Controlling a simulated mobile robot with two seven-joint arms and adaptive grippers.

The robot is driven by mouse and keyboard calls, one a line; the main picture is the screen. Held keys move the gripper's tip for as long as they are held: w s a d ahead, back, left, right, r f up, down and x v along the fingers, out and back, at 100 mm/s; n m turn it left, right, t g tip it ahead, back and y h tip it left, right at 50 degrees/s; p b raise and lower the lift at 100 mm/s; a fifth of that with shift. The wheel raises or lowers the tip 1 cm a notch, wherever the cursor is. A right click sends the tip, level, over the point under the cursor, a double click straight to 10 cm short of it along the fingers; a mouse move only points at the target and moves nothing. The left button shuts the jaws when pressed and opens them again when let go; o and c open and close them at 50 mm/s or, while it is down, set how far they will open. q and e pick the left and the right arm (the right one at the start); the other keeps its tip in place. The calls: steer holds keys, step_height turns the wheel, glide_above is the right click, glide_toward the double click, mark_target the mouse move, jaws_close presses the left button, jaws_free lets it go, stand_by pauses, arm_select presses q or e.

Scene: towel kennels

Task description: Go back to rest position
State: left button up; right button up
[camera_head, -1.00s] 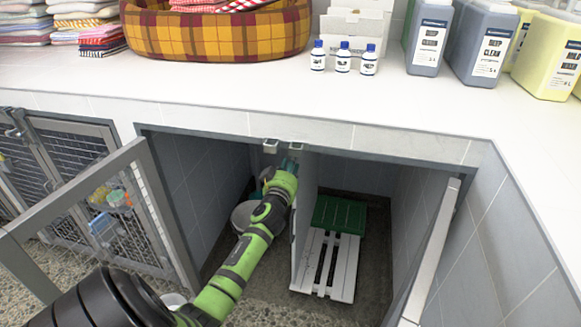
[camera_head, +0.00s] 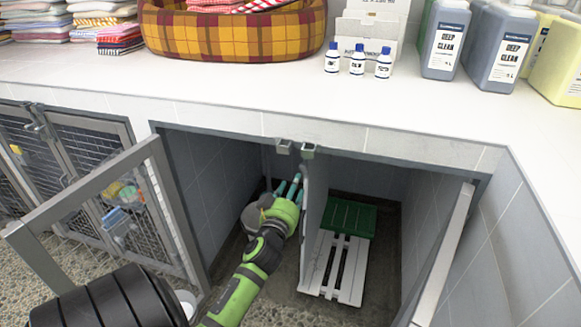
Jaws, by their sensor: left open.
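My left arm comes in from the bottom left, and its green and black wrist reaches into the open left kennel. My left gripper (camera_head: 291,184) is at the far end of the arm, its teal-tipped fingers apart, beside the grey divider wall (camera_head: 313,205). I see nothing between its fingers. My right gripper is not in view.
An open barred door (camera_head: 172,205) stands left of the arm, another open door (camera_head: 446,250) at right. White slats (camera_head: 322,264) and a green slatted piece (camera_head: 348,217) lie in the right kennel. The white counter (camera_head: 230,95) above holds a plaid pet bed (camera_head: 230,35), bottles and towels.

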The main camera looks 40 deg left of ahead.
arm_select(q)
steer(key=shift+v, duration=0.9)
